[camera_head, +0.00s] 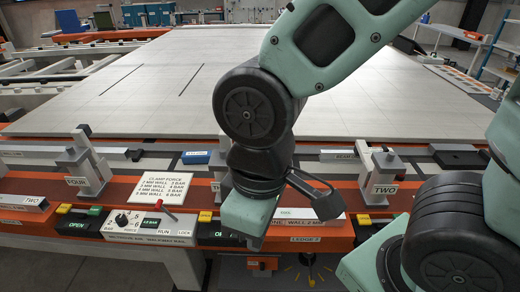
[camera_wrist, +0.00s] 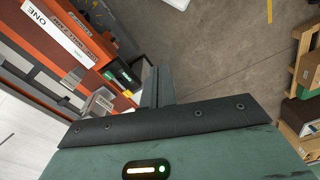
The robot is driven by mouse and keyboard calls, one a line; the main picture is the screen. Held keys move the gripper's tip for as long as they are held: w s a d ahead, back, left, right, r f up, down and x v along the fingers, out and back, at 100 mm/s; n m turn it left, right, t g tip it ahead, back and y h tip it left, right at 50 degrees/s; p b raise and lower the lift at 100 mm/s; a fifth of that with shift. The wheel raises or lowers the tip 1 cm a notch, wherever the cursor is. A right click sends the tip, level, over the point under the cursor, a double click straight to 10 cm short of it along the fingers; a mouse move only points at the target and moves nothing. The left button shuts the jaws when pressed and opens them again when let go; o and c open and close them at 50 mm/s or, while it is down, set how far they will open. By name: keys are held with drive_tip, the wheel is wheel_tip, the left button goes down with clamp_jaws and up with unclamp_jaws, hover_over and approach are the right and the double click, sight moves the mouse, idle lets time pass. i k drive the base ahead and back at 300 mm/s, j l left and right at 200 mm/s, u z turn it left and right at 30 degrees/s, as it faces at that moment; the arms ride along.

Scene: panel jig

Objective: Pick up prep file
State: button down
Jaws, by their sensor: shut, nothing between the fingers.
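I cannot make out a prep file in either view. My gripper (camera_wrist: 152,86) is shut and empty in the wrist view, its narrow green fingers together beyond the dark padded edge of its body. It is over the floor, close beside the orange rail of the jig. In the head view the green end of my arm (camera_head: 248,214) hangs in front of the orange rail (camera_head: 130,193), right of the control box. The fingertips are not clear there, and my arm hides part of the rail.
A control box (camera_head: 150,224) with a knob and red lever sits on the rail. Clamps labelled FOUR (camera_head: 82,168) and TWO (camera_head: 384,172) stand up from it. A large pale panel (camera_head: 140,85) lies behind. Wooden boxes (camera_wrist: 298,117) stand right in the wrist view; bare floor lies between.

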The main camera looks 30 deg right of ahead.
sight(193, 158)
drive_tip(key=i+j+z, duration=0.1)
drive_tip(key=i+j, duration=0.15)
drive_tip(key=i+j+z, duration=0.15)
drive_tip(key=j, duration=0.25)
drive_tip(key=i+j+z, duration=0.1)
drive_tip(key=i+j, duration=0.15)
drive_tip(key=i+j+z, duration=0.1)
drive_tip(key=j, duration=0.35)
drive_tip(key=i+j+z, duration=0.15)
drive_tip(key=j, duration=0.25)
drive_tip(key=i+j+z, duration=0.1)
drive_tip(key=i+j, duration=0.2)
drive_tip(key=j, duration=0.1)
